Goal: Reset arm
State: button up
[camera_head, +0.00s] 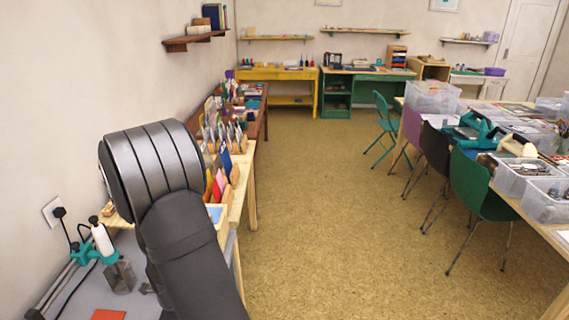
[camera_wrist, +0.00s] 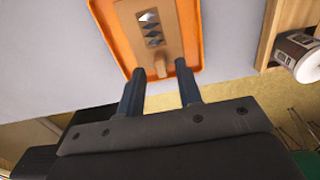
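My gripper (camera_wrist: 160,80) shows in the wrist view with its two dark fingers spread apart. Nothing is held between them. Beyond the fingertips an orange tray (camera_wrist: 101,14) lies on a pale grey surface (camera_wrist: 45,60). A flat brown wooden piece (camera_wrist: 168,16) with dark and light diamond shapes lies in the tray. Its small rounded end (camera_wrist: 160,66) points toward the gap between the fingers, and contact cannot be seen. In the head view my dark arm fills the lower left and the gripper is hidden.
In the head view a teal device with a white handle (camera_head: 102,238) stands on the grey worktop at lower left, with an orange-red flat thing (camera_head: 108,315) near the bottom edge. In the wrist view a labelled cylinder (camera_wrist: 297,55) lies beside a wooden edge (camera_wrist: 268,35). Open cork-coloured floor (camera_head: 320,200) lies to the right.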

jog(key=shift+f, duration=0.75)
jog(key=shift+r, duration=1.25)
jog(key=shift+f, duration=0.1)
